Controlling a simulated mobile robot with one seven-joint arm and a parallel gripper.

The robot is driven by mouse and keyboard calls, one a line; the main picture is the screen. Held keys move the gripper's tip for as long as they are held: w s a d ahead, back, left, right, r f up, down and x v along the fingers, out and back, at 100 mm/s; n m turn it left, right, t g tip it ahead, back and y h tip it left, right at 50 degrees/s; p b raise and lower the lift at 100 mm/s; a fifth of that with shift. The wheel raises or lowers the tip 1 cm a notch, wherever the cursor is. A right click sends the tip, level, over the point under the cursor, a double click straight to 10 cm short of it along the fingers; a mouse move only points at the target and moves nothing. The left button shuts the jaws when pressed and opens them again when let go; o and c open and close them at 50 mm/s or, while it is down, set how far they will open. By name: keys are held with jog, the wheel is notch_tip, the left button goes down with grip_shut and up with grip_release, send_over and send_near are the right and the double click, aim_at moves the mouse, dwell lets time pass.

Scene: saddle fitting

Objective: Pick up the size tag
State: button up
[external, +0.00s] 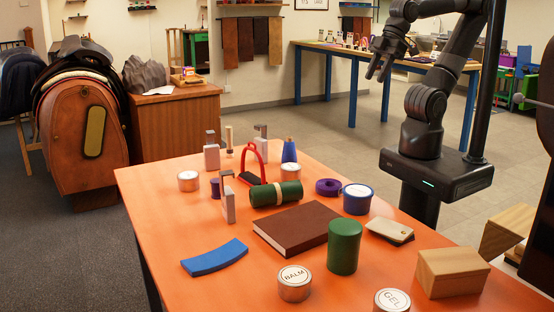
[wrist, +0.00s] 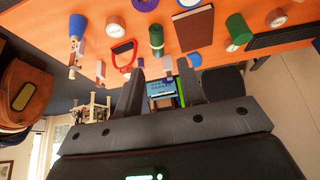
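What looks like the size tag is a flat cream piece with a dark edge and a small hole (external: 390,231). It lies on the orange table near its right side, between the green cylinder (external: 344,247) and the blue-sided tin (external: 357,199). I cannot make the tag out with certainty in the wrist view. My gripper (external: 379,71) is raised well above and behind the table, apart from the tag. Its two fingers are spread with nothing between them, and they also show in the wrist view (wrist: 158,92).
A brown book (external: 297,228) lies left of the tag. A wooden block (external: 452,272) and a GEL tin (external: 392,300) are nearer the front. A green roll (external: 276,194), red stirrup (external: 261,150) and clamps stand farther back. Bare tabletop shows at front left.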

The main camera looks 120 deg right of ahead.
jog(key=shift+o, duration=0.4)
jog(key=o, duration=0.8)
jog(key=shift+c, duration=0.2)
jog(key=shift+r, duration=0.1)
